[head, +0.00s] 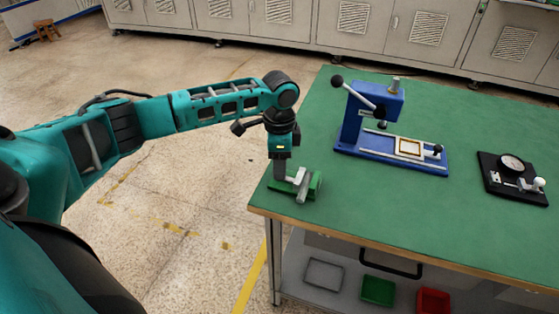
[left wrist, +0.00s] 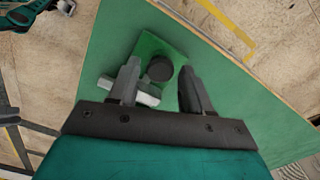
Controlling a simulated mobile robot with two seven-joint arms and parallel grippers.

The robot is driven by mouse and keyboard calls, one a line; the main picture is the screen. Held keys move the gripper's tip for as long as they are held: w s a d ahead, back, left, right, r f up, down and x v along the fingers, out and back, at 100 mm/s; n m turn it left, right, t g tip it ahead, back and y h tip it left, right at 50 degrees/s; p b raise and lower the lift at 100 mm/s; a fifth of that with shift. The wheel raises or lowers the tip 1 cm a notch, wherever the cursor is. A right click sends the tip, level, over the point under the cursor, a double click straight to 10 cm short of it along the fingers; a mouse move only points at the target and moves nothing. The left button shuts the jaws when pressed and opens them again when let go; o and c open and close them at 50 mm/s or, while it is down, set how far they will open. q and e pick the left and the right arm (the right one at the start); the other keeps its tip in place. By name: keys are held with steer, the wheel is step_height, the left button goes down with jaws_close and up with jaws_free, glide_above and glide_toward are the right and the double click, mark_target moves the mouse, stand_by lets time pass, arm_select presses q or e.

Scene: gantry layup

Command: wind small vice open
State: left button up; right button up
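The small vice (head: 314,187) is green with pale metal parts and stands at the left front corner of the green table. In the left wrist view its green body (left wrist: 150,46) carries a dark round knob (left wrist: 160,68), with a pale bar (left wrist: 148,98) beside it. My left gripper (head: 288,184) points down at the vice. In the left wrist view its two fingers (left wrist: 160,75) are apart, one on each side of the knob, with a visible gap to it. The pale bar passes partly behind one finger. My right gripper is in neither view.
A blue lever press (head: 372,115) stands behind and right of the vice. A black plate with a dial gauge (head: 512,166) lies farther right. The table (head: 400,215) is clear between them and its front edge. Bins, including a red one (head: 433,300), sit on the shelf below.

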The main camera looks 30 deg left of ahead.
arm_select(q)
steer(key=c, duration=0.8)
steer(key=shift+r+n+p, duration=0.1)
steer(key=shift+n+p, duration=0.75)
steer(key=shift+n, duration=0.95)
steer(key=n, duration=0.5)
steer(key=shift+n, duration=0.3)
steer(key=n, duration=0.5)
steer(key=shift+n, duration=0.4)
steer(key=shift+w+n, duration=0.1)
steer(key=shift+n, duration=0.2)
steer(key=shift+a, duration=0.1)
